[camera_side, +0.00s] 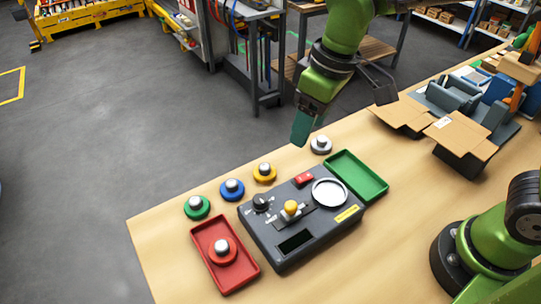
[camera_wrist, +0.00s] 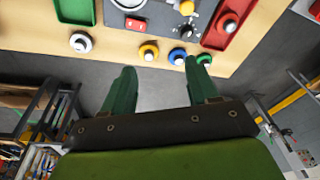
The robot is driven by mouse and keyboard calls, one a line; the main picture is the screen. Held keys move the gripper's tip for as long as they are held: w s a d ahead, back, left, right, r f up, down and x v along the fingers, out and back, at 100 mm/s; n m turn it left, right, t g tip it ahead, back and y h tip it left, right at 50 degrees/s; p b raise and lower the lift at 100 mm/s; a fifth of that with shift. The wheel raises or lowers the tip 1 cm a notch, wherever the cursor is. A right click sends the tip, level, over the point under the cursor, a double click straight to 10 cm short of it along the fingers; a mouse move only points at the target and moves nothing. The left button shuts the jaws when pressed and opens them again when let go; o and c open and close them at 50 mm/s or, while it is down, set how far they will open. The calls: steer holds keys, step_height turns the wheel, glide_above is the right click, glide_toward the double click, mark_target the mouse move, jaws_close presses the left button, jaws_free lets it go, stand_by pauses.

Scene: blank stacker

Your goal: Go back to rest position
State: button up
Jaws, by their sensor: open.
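My gripper (camera_side: 303,128) hangs above the back edge of the table, its green fingers pointing down. In the wrist view my gripper (camera_wrist: 160,80) shows two green fingers spread apart with nothing between them. A grey control box (camera_side: 300,218) stands on the table below and in front of it. A row of round pucks lies behind the box: green (camera_side: 197,207), blue (camera_side: 232,189), yellow (camera_side: 265,172) and white-grey (camera_side: 321,145). A red puck (camera_side: 222,251) sits in the red tray (camera_side: 250,278). The green tray (camera_side: 357,175) is empty.
Cardboard boxes (camera_side: 461,133) and grey-blue fixtures stand at the table's right. A dark metal workbench (camera_side: 250,50) stands behind the table. The wooden table (camera_side: 340,265) is bare in front of the control box. Open grey floor lies at left.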

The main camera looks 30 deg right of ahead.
steer(key=s+d+r+m+t, duration=0.1)
steer(key=s+d+m, duration=0.3)
steer(key=d, duration=0.4)
steer(key=s+d+r+m+t, duration=0.1)
steer(key=s+d+m+t, duration=0.3)
steer(key=d, duration=0.4)
steer(key=shift+s+d+r+m+t+y, duration=0.2)
steer(key=shift+d+r+m+t+y, duration=0.1)
steer(key=shift+r+m, duration=0.1)
